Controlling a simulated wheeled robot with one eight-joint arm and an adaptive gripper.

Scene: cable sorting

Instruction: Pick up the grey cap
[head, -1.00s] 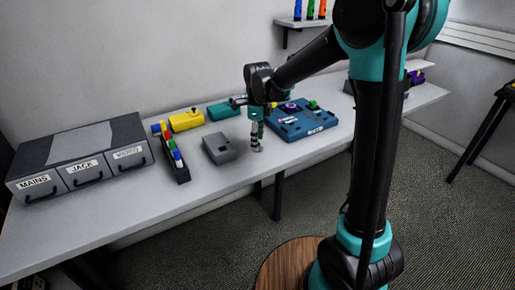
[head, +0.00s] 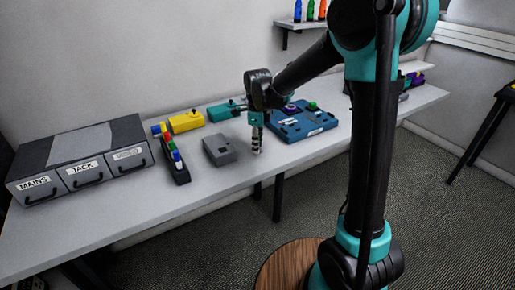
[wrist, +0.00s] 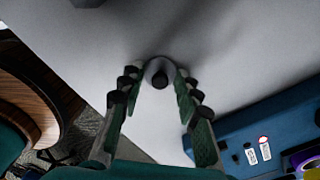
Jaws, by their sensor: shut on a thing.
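The grey cap (wrist: 151,66) is a small rounded grey piece with a dark round centre, at the upper middle of the wrist view. My gripper (wrist: 158,78) is shut on it, with the ribbed fingertips on either side. In the head view my gripper (head: 257,150) points down at the front part of the table, right of a grey box. The cap cannot be made out there. I cannot tell whether the cap touches the table.
The grey box (head: 219,151) stands left of my gripper, and a blue board (head: 318,129) with knobs lies to the right. A black rack (head: 178,170) with coloured pieces, a yellow box (head: 186,121), a teal box (head: 220,112) and labelled drawers (head: 80,165) stand farther left or behind.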

